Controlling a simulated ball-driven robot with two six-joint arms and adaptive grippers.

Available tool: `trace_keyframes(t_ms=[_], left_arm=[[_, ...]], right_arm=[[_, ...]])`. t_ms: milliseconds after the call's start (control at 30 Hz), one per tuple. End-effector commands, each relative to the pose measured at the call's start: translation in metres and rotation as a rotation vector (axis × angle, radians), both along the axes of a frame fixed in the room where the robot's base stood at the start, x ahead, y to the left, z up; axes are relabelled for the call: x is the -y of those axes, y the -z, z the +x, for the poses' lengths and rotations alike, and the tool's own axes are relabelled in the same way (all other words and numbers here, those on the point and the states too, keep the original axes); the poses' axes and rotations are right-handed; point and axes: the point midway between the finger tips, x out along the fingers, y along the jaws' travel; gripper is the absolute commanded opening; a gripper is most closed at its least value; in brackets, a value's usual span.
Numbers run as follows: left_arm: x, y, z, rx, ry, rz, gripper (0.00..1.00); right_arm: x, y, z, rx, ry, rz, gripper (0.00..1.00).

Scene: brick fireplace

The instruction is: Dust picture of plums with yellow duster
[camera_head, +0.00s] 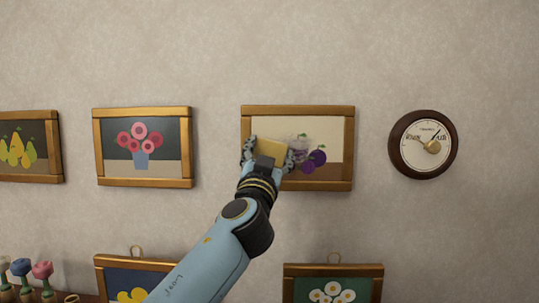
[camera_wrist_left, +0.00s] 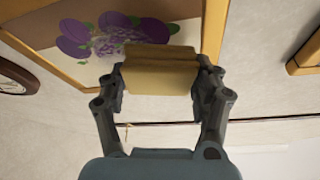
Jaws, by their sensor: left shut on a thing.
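The picture of plums (camera_head: 326,126) hangs on the wall in a gold frame, right of centre in the head view. Purple plums with green leaves show in it, with a greyish smudged patch over part of them. It also shows in the left wrist view (camera_wrist_left: 185,12). My left gripper (camera_head: 268,155) is in front of the picture's left part, shut on the yellow duster (camera_head: 271,146). The duster, a yellow block in the left wrist view (camera_wrist_left: 160,70), lies between both fingers, close to the picture. I cannot tell whether it touches. My right gripper is not in view.
A flower picture (camera_head: 143,111) and a pear picture (camera_head: 30,179) hang to the left. A round dial (camera_head: 423,144) hangs to the right. Two framed pictures stand below, one with daisies (camera_head: 333,270). Coloured knobbed objects (camera_head: 41,270) stand at lower left.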

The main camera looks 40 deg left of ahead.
Motion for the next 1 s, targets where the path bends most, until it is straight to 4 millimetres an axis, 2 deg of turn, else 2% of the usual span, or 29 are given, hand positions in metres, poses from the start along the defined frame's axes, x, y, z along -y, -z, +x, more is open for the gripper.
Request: trace_keyframes(t_ms=[1000], left_arm=[[-0.007, 0.000, 0.012, 0.000, 0.000, 0.000, 0.40]], right_arm=[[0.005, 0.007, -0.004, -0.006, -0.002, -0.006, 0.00]])
